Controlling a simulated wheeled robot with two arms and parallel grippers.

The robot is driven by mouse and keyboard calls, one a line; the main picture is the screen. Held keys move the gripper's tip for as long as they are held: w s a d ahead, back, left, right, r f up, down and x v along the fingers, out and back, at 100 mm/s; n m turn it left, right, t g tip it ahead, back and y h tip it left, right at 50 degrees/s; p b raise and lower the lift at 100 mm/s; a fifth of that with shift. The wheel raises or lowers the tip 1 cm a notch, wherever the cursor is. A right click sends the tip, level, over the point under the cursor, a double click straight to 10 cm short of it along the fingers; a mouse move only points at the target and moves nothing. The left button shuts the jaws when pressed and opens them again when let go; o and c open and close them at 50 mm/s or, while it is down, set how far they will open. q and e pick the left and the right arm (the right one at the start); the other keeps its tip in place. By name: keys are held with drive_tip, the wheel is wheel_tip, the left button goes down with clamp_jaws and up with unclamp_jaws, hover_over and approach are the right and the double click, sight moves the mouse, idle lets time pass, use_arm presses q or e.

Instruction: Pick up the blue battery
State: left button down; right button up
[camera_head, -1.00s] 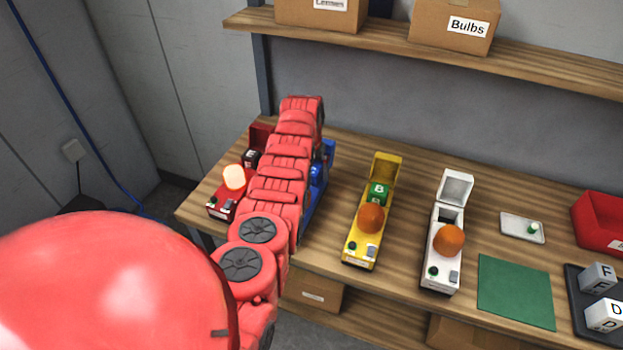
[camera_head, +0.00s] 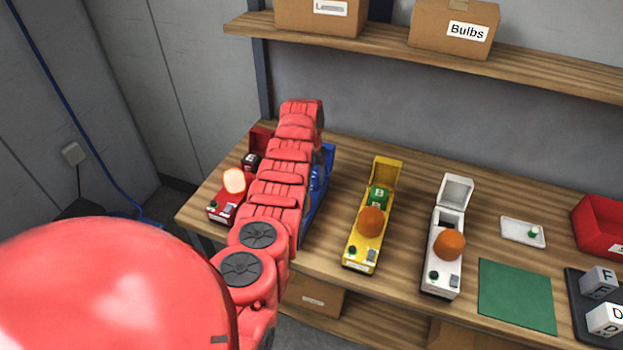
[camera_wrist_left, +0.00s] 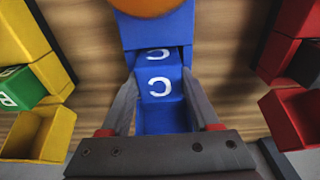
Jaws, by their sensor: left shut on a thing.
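The blue battery (camera_wrist_left: 160,88) is a blue block with a white letter C on two faces, seen in the left wrist view. My left gripper (camera_wrist_left: 160,92) has one finger on each side of it and is shut on it. The battery is at the compartment of the blue road sign (camera_wrist_left: 150,30), whose orange lamp shows at the top edge. I cannot tell if it is clear of the compartment. In the head view my red arm covers most of the blue sign (camera_head: 322,180) and hides the battery and gripper. My right gripper is not in view.
A red sign (camera_head: 225,205) with a pale lit lamp stands left of my arm. A yellow sign (camera_head: 357,252) with a green battery (camera_head: 378,195) and a white sign (camera_head: 440,278) stand to the right. A green mat (camera_head: 516,295), small white tray (camera_head: 513,232) and red bin (camera_head: 600,228) lie farther right.

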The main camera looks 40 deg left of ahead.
use_arm(q)
drive_tip(key=shift+w+r+b, duration=0.15)
drive_tip(key=shift+r+b, duration=0.15)
drive_tip(key=shift+r, duration=0.25)
wheel_tip(320, 180, up, 7)
drive_tip(key=b, duration=0.3)
drive_tip(key=shift+r, duration=0.95)
drive_tip(key=shift+r, duration=0.1)
